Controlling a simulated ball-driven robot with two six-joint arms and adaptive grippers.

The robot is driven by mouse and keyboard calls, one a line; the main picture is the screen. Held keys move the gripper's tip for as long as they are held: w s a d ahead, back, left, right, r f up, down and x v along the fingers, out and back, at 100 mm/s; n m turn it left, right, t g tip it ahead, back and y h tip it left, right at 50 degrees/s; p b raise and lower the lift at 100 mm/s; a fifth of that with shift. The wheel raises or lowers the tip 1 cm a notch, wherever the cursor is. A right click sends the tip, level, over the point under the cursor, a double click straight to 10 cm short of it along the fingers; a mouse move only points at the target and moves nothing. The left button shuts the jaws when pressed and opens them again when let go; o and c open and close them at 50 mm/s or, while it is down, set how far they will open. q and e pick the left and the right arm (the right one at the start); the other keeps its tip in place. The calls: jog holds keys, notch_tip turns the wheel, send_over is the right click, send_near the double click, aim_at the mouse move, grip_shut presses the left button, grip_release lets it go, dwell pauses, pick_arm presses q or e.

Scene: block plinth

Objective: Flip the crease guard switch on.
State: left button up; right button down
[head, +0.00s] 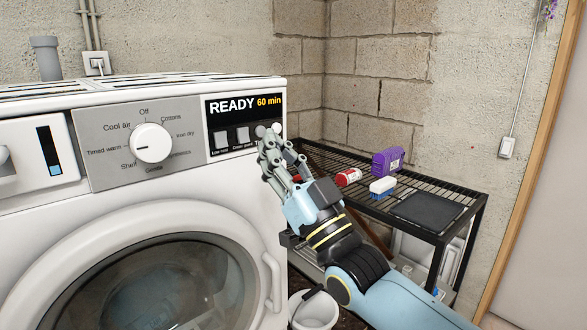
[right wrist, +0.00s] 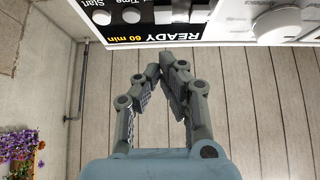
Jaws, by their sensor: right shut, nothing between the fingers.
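The crease guard switch (head: 242,134) is a small pale square rocker on the black part of the dryer's panel, under the "READY 60 min" display. It also shows upside down at the top of the right wrist view (right wrist: 163,14). I cannot tell which way it is set. My right gripper (head: 266,136) is shut and empty, with its fingertips just right of the switch, by the round buttons. In the right wrist view its fingertips (right wrist: 170,68) stand below the panel in the picture; contact is not visible. My left gripper is not in view.
The low noise switch (head: 220,138) sits left of the crease guard switch. Two round buttons (head: 261,131) sit right of it. A programme dial (head: 151,143) is further left. A black wire table (head: 425,185) with a purple box (head: 387,162) stands to the right.

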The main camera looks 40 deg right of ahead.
aim_at(244, 135)
jog(key=w, duration=0.4)
jog(key=shift+w+a+f, duration=0.1)
jog(key=shift+a+f, duration=0.05)
jog(key=shift+f, duration=0.05)
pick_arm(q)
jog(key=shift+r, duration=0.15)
